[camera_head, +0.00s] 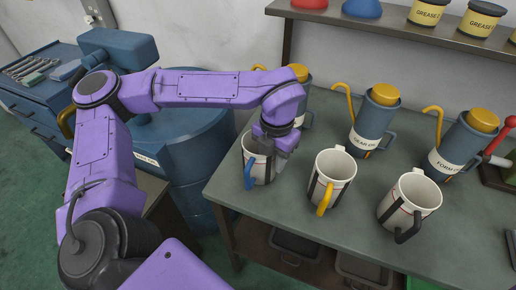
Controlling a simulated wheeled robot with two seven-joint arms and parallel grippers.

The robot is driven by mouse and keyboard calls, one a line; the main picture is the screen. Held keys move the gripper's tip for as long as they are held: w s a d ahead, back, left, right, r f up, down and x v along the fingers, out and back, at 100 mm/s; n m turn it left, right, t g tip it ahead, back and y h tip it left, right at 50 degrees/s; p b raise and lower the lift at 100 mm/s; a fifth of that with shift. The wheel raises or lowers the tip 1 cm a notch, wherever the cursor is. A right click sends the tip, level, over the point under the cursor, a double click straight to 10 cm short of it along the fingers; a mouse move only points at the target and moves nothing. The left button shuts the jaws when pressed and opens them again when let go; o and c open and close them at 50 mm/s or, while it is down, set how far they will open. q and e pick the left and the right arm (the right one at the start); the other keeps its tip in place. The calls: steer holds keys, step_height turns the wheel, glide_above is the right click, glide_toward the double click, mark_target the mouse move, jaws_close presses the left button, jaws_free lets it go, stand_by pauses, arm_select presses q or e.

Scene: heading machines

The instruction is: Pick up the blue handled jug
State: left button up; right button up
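The blue handled jug (249,170) is a white jug with dark stripes and a blue handle. It stands upright at the left end of the grey-green bench (300,225). My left gripper (272,158) points down at the jug's top right side and covers part of its rim. Its fingers are partly hidden at the rim, and I cannot tell whether they are apart or closed on the wall. My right gripper is not in view.
A yellow-handled jug (333,178) and a black-handled jug (409,204) stand to the right. Blue oil cans (372,124) with yellow tops line the back. A shelf (390,28) hangs above. A blue drum (200,150) and a tool cabinet (35,90) are at left.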

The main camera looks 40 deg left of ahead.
arm_select(q)
steer(key=shift+w, duration=0.1)
jaws_close()
steer(key=s+r+b, duration=0.3)
steer(key=s+r, duration=1)
steer(key=s, duration=0.1)
steer(key=shift+a, duration=0.25)
